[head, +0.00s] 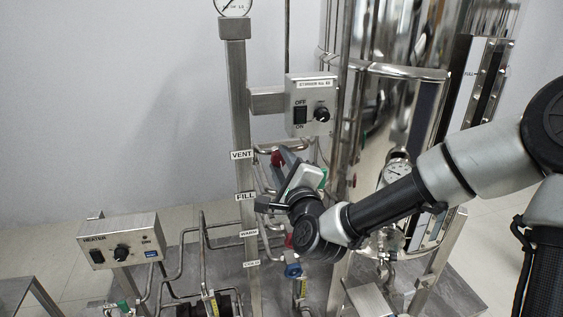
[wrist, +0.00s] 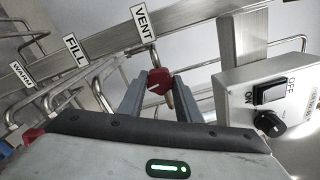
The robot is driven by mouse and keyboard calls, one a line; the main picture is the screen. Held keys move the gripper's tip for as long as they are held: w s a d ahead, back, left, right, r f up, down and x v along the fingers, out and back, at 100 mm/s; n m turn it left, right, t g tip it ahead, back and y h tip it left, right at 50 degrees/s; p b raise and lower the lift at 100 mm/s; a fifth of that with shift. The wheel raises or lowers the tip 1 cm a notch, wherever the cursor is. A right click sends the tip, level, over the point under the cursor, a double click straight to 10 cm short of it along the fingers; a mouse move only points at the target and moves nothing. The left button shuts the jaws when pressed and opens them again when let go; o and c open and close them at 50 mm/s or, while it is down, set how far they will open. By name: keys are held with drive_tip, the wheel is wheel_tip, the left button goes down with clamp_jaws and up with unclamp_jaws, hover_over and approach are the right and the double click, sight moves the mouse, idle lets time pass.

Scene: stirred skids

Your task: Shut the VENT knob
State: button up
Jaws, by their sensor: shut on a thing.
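The red VENT knob (wrist: 158,80) is between the two fingertips of my gripper (wrist: 160,84) in the wrist view, just below the VENT label (wrist: 144,23). The fingers are shut on it. In the head view, the knob (head: 276,158) shows as a red patch at the fingertips of my gripper (head: 279,159), to the right of the VENT label (head: 242,155). A white line shows on the knob's face in the wrist view. The far side of the knob and most of its valve are hidden.
The stirrer control box (head: 311,104) hangs above and right of the knob, close to my gripper. Thin pipes and the upright post (head: 239,100) stand beside it. A polished tank (head: 395,30) is behind my arm. A heater box (head: 121,241) is at lower left.

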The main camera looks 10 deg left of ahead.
drive_tip(key=shift+r+m, duration=0.1)
drive_tip(key=shift+m, duration=1)
drive_tip(key=shift+c, duration=0.2)
drive_tip(key=shift+o, duration=0.2)
drive_tip(key=o, duration=1)
drive_tip(key=shift+o, duration=0.2)
